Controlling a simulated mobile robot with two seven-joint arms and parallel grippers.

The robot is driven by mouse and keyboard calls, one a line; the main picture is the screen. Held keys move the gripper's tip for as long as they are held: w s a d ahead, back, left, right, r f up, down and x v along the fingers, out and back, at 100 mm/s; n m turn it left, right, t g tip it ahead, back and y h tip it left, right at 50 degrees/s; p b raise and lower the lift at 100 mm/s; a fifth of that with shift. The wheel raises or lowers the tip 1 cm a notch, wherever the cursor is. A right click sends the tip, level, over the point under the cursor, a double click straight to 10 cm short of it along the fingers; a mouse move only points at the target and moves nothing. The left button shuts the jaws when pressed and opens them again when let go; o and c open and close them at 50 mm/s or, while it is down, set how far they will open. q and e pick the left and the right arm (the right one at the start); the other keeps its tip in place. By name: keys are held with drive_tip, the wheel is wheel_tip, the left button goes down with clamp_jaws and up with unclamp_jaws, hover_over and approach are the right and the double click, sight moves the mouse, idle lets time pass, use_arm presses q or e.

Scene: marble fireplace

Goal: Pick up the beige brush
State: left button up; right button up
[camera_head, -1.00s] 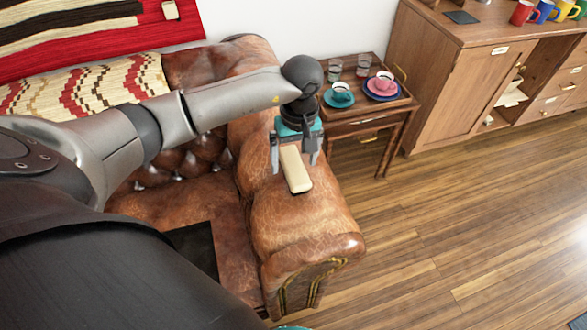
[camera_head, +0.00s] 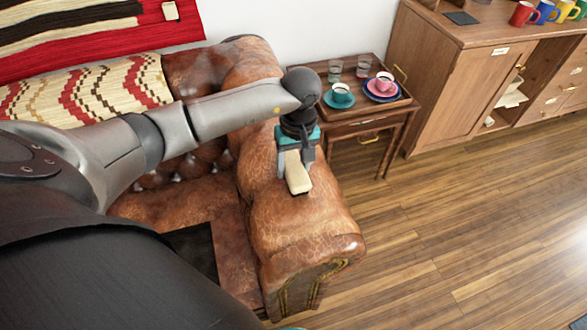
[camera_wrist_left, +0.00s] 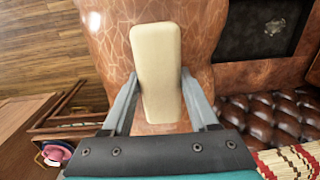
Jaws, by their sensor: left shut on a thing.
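The beige brush (camera_head: 297,180) is a pale oblong block with rounded corners on the brown leather armrest (camera_head: 300,235) of the sofa. My left gripper (camera_head: 294,174) reaches down over it and is shut on it, with a finger on each side. In the left wrist view the brush (camera_wrist_left: 157,65) lies lengthwise between the two fingers (camera_wrist_left: 160,98), its far end sticking out beyond them. I cannot tell whether it still touches the armrest.
A small wooden side table (camera_head: 362,126) with a tray, a teal cup (camera_head: 340,92), a pink cup (camera_head: 384,80) and glasses stands behind the armrest. A wooden cabinet (camera_head: 440,90) with mugs on top stands at the right. The wooden floor (camera_head: 450,230) at the right is clear.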

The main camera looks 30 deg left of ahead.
sight(294, 165)
use_arm(q)
clamp_jaws()
wheel_tip(294, 165, up, 20)
drive_tip(key=p, duration=0.3)
idle(0.4)
